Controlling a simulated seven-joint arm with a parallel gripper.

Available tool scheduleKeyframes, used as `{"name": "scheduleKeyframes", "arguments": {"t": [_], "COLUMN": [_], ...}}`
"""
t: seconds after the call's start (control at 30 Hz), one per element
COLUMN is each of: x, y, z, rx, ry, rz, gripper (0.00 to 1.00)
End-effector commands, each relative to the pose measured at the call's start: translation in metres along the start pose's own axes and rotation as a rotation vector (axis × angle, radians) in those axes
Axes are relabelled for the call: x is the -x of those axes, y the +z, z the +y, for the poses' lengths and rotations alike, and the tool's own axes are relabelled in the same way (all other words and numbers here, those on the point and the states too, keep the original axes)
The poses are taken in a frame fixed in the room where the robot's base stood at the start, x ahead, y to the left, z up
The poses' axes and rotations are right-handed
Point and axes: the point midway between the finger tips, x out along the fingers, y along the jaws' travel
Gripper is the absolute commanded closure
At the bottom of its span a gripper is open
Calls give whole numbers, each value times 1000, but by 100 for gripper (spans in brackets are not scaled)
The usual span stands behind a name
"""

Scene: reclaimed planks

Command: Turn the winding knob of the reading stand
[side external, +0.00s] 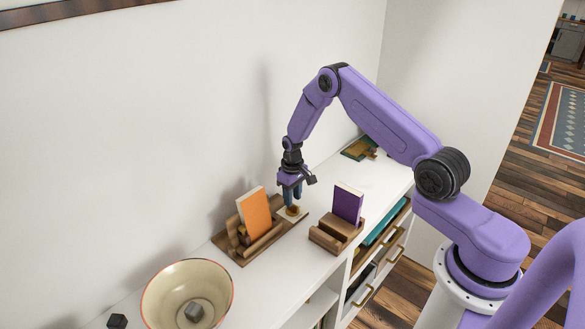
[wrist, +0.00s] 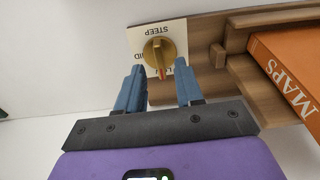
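The reading stand (side external: 240,257) is a brown wooden stand against the wall with an orange book (side external: 254,213) on it. The book shows "MAPS" in the wrist view (wrist: 287,72). The winding knob (wrist: 158,52) is round and brass-coloured, on a pale dial plate (wrist: 172,29) reading "STEEP" at the top, with other labels partly hidden. In the side view my gripper (side external: 291,196) is over the dial end.
A second wooden holder (side external: 330,240) with a purple book (side external: 347,203) stands close to the right. A cream bowl (side external: 160,302) holds a grey cube (side external: 194,312); a dark cube (side external: 117,321) lies left of it. The wall is close behind the stand.

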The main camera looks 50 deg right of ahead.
Motion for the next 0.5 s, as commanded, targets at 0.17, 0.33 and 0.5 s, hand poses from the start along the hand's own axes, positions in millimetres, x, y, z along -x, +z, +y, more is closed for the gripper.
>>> {"name": "scheduleKeyframes", "arguments": {"t": [0.17,0.33,0.5], "x": [35,69,103], "y": [-1,-1,-1], "z": [0,0,0], "rx": [0,0,1], "ry": [1,1,1], "rz": [5,5,6], "gripper": [64,64,64]}}
